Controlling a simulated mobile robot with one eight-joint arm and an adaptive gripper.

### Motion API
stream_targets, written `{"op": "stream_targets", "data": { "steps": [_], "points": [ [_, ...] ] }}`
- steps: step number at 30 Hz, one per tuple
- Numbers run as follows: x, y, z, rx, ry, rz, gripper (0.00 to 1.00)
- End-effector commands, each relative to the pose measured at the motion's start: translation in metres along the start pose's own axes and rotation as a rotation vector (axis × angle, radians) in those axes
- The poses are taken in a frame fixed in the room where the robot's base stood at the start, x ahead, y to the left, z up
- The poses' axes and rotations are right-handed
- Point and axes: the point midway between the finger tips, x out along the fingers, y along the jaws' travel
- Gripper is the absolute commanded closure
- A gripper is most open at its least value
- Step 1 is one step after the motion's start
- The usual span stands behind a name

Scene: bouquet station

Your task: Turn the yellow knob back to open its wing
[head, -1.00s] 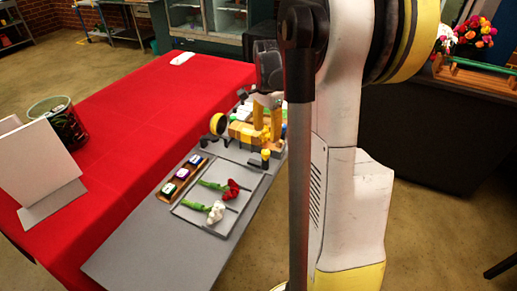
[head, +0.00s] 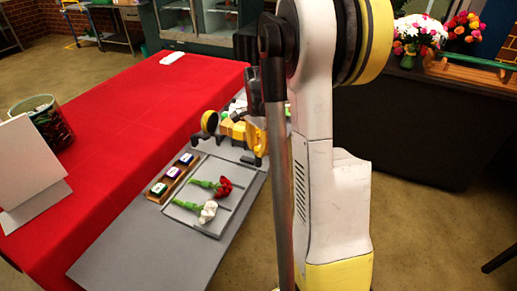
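The yellow and black fixture (head: 236,130) stands at the far end of the grey board, partly hidden behind my arm. A round yellow disc with a dark rim (head: 209,122) rises at its left; I cannot tell whether this is the knob. Yellow parts of the fixture reach to the right, close to my arm. The wing's position is not clear at this size. The dark end of my arm comes down right over the fixture. My gripper's fingers cannot be made out against the yellow parts, so their opening and any contact are unclear.
A grey tray (head: 185,213) holds a red flower (head: 224,187) and a white flower (head: 208,211). A wooden rack (head: 165,189) with several small blocks stands beside it. A white panel (head: 28,165) and a green bin (head: 45,120) stand on the red table (head: 120,110) at left.

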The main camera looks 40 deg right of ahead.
Motion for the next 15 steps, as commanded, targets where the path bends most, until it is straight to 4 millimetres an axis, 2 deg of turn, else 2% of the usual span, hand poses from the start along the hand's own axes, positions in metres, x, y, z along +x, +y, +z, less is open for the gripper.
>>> {"op": "stream_targets", "data": {
  "steps": [2,15],
  "points": [
    [-0.0001,0.0000,0.0000,0.000,0.000,0.000,1.00],
    [-0.0006,0.0000,0.0000,-0.072,0.000,0.000,1.00]
  ]
}}
